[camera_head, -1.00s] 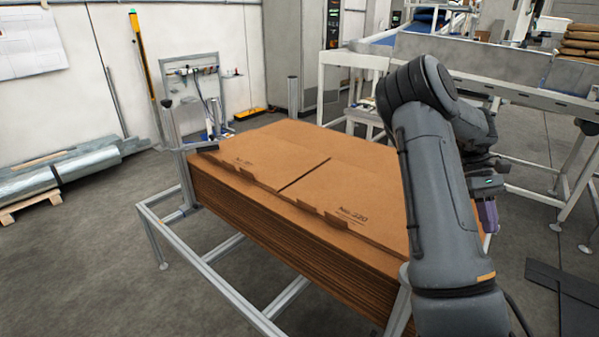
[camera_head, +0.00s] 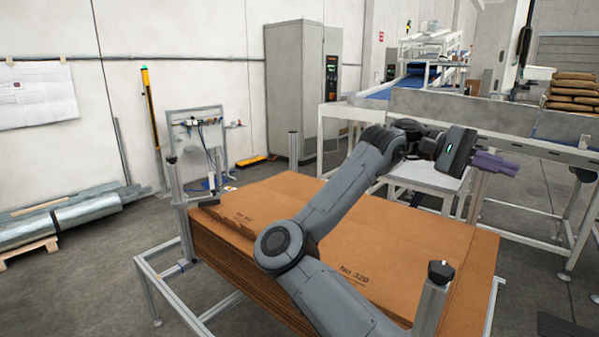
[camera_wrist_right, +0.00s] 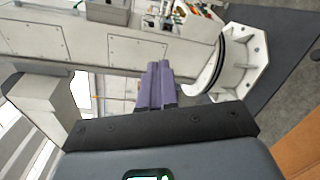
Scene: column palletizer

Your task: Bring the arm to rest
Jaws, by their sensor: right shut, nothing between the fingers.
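My right arm reaches up from the bottom of the head view, across the stack of cardboard sheets. Its right gripper (camera_head: 497,165) has purple fingers, pointing right, in the air beyond the stack's right side and in front of the conveyor frame. The fingers lie together with nothing between them; in the right wrist view the gripper (camera_wrist_right: 162,82) also shows its two purple fingers side by side and empty. The cardboard stack (camera_head: 262,203) lies on a metal frame, partly hidden by my arm. My left gripper does not show.
A conveyor frame (camera_head: 455,113) stands behind the gripper, with stacked brown sacks (camera_head: 574,90) at the far right. Metal posts rise at the stack's corners, one (camera_head: 432,300) close to my arm. A grey cabinet (camera_head: 295,90) stands at the back. Floor at left is partly clear.

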